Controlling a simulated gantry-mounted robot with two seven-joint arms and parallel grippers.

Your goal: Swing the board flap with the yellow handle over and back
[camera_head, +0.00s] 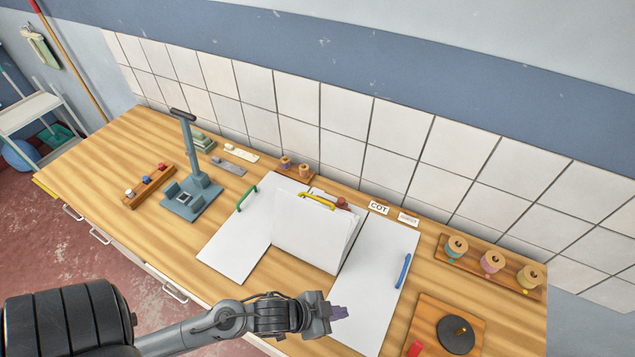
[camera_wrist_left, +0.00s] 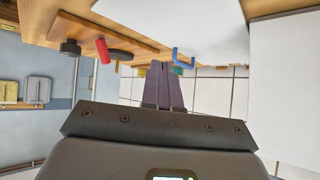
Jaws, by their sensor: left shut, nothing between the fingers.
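The folding board lies on the wooden bench in white panels. The middle flap with the yellow handle (camera_head: 318,201) stands raised and tilted, its white face (camera_head: 312,236) toward the front. The left panel (camera_head: 237,243) with the green handle (camera_head: 246,199) lies flat. The right panel (camera_head: 378,290) with the blue handle (camera_head: 403,271) lies flat; that handle also shows in the left wrist view (camera_wrist_left: 183,59). My left gripper (camera_head: 340,312) is shut and empty, in front of the raised flap and apart from the yellow handle. It also shows in the wrist view (camera_wrist_left: 164,85).
A grey-blue press stand (camera_head: 192,200) is at left, by a rack of small pegs (camera_head: 150,186). A spool rack (camera_head: 490,262) and a board with a black disc (camera_head: 456,334) are at right. A tiled wall closes the back. The bench front left of my arm is clear.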

